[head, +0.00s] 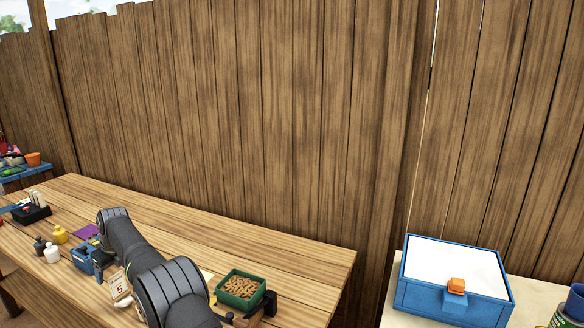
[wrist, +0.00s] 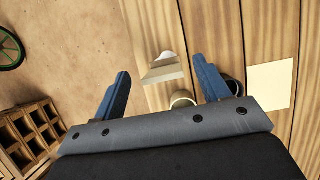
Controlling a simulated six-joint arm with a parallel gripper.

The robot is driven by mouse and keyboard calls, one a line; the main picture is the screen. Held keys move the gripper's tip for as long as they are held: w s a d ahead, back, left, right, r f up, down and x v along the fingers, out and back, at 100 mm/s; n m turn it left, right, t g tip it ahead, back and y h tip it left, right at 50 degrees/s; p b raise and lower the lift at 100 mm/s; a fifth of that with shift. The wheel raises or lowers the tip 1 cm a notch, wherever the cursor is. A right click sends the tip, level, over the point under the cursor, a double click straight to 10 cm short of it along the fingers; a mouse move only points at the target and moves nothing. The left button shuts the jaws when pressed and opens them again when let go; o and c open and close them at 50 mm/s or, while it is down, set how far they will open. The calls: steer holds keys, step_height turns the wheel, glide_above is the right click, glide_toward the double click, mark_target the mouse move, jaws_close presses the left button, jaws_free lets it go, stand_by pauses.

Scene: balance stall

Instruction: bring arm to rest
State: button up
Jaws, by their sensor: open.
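My gripper (wrist: 162,68) shows in the wrist view with its two blue fingers wide apart and nothing held between them. It is above the edge of the wooden table (wrist: 210,30). A pale wedge-like object (wrist: 165,70) and a cream round object (wrist: 182,99) lie below, in the gap between the fingers as seen from the wrist. In the head view my dark arm reaches across the table (head: 290,250) from the bottom; I cannot clearly make out the gripper there.
A green tray of brown pieces (head: 240,288) stands at the table's right end. Yellow (head: 60,234) and white (head: 52,253) bottles stand left of my arm. A blue box with a white top (head: 455,275) is on a separate surface at right. The table's back strip is clear.

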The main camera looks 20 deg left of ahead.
steer(key=w+d+r, duration=0.7)
steer(key=d, duration=0.2)
steer(key=w+d+r+n+g, duration=0.15)
steer(key=w+d+n, duration=0.25)
steer(key=w+d, duration=1.3)
steer(key=w+d+r+n+g+h, duration=0.1)
steer(key=w+d+n, duration=0.2)
steer(key=d, duration=1.2)
steer(key=w+d+r+n+g+h, duration=0.1)
steer(key=w+d+n, duration=0.3)
steer(key=d, duration=1)
steer(key=shift+w+d+r, duration=0.25)
steer(key=shift+w+d, duration=0.15)
steer(key=shift+w, duration=0.15)
steer(key=shift+a, duration=0.1)
steer(key=s+a+f+m, duration=0.1)
steer(key=s+a+m, duration=0.1)
steer(key=a, duration=0.7)
steer(key=s+a+f+m+t+y, duration=0.1)
steer(key=s+a+m, duration=0.1)
steer(key=a, duration=0.8)
steer(key=shift+s+a+m, duration=0.3)
steer(key=shift+s, duration=0.1)
steer(key=shift+f, duration=0.1)
